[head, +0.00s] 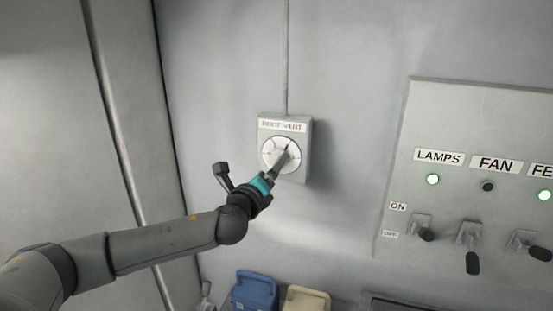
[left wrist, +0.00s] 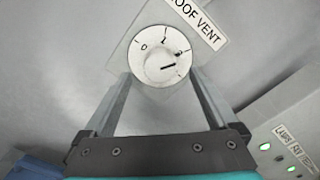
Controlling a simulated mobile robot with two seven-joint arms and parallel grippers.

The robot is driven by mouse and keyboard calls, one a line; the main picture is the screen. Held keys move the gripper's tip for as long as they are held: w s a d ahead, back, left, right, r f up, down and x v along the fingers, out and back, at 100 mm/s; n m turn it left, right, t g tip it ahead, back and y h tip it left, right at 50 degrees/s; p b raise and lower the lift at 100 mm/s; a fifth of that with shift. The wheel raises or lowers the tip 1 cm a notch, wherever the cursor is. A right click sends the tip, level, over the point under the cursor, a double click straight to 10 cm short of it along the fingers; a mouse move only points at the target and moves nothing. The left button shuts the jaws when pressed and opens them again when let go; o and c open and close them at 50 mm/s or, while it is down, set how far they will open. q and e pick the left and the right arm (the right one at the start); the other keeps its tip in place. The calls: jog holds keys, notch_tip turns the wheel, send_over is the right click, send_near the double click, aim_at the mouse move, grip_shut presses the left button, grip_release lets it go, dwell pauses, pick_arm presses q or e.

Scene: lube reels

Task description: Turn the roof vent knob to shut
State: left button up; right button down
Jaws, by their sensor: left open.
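The roof vent box (head: 305,165) is a grey box on the wall, labelled ROOF VENT, with a round white dial. In the left wrist view the white knob (left wrist: 158,68) sits at the dial's middle. Its short dark line points right, slightly upward in that picture. The dial (left wrist: 148,35) has a 0 at upper left, a 1 at the top and another mark at right, too small to read surely. My left gripper (head: 279,162) is at the dial; its open fingers (left wrist: 161,76) stand either side of the knob. I cannot tell whether they touch it. My right gripper is not in view.
A switch panel (head: 480,120) with LAMPS and FAN labels, lights and several levers is on the wall at right. A blue container (head: 256,290) and a cream one (head: 306,300) stand below the box. The wall around the box is clear apart from a conduit above.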

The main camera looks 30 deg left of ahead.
aim_at(275, 154)
pick_arm(q)
jog(key=shift+x, duration=2.5)
jog(key=c, duration=1.4)
jog(key=shift+o, duration=0.2)
